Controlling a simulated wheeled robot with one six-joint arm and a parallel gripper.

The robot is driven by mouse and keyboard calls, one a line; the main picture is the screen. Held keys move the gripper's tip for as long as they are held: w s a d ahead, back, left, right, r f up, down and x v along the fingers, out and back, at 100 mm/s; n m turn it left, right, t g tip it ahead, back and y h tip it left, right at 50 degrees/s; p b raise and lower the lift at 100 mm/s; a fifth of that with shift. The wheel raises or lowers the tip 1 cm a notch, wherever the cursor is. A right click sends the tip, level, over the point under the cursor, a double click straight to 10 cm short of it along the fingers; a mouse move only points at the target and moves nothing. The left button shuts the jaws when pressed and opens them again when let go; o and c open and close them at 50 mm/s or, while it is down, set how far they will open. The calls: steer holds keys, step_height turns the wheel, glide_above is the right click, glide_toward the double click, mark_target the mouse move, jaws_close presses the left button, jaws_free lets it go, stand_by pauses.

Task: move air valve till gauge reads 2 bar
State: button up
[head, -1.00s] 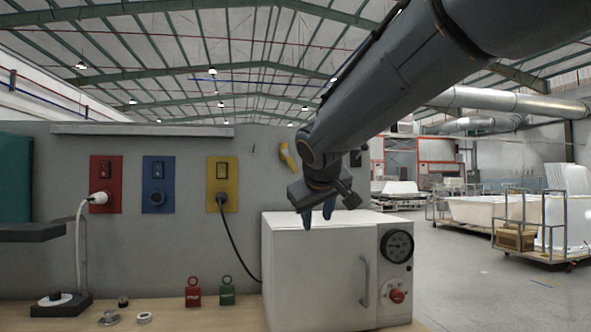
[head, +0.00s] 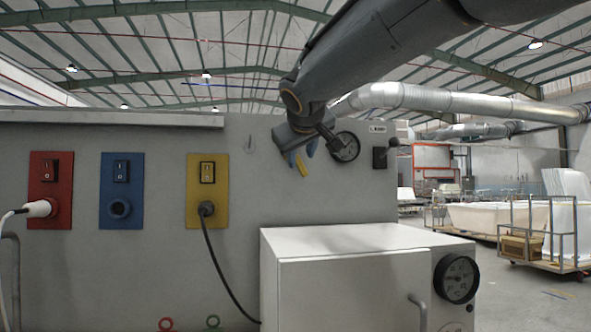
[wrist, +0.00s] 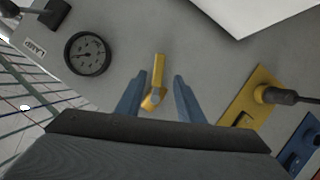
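The yellow air valve handle (head: 302,169) is on the grey wall panel, mostly hidden behind my gripper in the head view. In the wrist view the whole yellow handle (wrist: 157,78) shows between my fingers, with a gap on both sides. My gripper (head: 302,156) is open in front of the valve; its blue fingers also show in the wrist view (wrist: 157,77). A round black-rimmed gauge (head: 345,147) is on the wall just right of the valve, and it shows in the wrist view (wrist: 88,54). Its reading is too small to tell.
A white cabinet (head: 340,240) with its own gauge (head: 457,279) stands below. A black lever switch (head: 381,158) is right of the wall gauge. Red (head: 50,177), blue (head: 121,215) and yellow (head: 193,190) socket plates are at left; a dark cable hangs from the yellow one.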

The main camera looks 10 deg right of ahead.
mark_target(301, 165)
steer(key=p+x, duration=0.1)
steer(key=x, duration=0.6)
steer(key=shift+w+d, duration=0.25)
jaws_close()
